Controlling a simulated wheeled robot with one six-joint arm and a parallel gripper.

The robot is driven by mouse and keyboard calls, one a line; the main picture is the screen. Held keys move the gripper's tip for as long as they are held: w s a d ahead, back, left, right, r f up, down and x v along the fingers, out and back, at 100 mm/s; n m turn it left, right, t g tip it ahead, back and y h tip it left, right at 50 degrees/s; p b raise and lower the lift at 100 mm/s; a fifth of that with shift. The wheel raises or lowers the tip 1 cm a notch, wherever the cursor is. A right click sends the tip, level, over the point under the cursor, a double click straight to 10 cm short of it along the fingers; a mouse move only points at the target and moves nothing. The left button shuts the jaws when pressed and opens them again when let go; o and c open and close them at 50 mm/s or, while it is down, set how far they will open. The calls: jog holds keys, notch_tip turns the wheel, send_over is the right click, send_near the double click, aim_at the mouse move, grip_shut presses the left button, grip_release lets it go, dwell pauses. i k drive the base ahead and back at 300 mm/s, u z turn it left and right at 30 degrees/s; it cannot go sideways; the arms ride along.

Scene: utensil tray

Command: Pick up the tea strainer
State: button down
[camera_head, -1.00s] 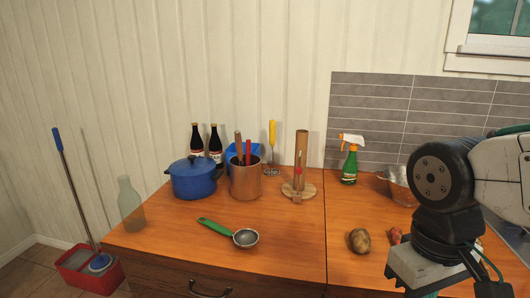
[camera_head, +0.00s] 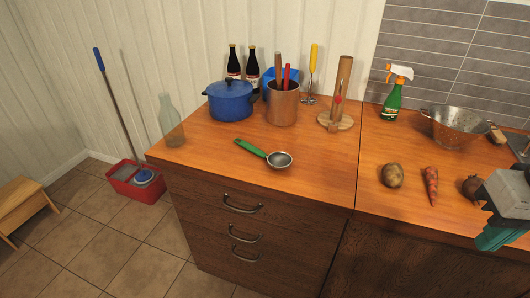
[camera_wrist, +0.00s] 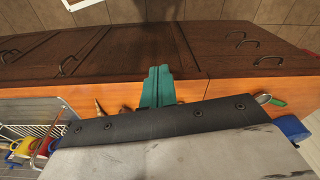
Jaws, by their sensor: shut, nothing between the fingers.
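The tea strainer (camera_head: 279,159) has a small metal bowl and a green handle. It lies on the wooden counter (camera_head: 215,150) near its front edge, left of the seam, with the handle toward the back left. In the wrist view part of the strainer (camera_wrist: 277,101) shows at the right, behind the dark wrist plate. My gripper (camera_head: 494,240) has teal fingers and is at the right edge of the head view, well to the right of the strainer. In the wrist view its fingers (camera_wrist: 158,76) are together and empty.
Behind the strainer stand a blue pot (camera_head: 231,103), a copper utensil holder (camera_head: 282,104) and a wooden stand (camera_head: 339,98). A glass bottle (camera_head: 171,122) is at the left. A potato (camera_head: 393,175), carrot (camera_head: 431,184) and colander (camera_head: 456,130) are at the right. Counter around the strainer is clear.

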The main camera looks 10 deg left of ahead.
aim_at(278, 161)
jog(key=z, duration=0.05)
jog(key=k, duration=1.1)
jog(key=u, duration=1.3)
jog(key=i, duration=1.35)
jog(key=z, duration=0.8)
jog(key=i, duration=0.25)
jog(key=z, duration=0.25)
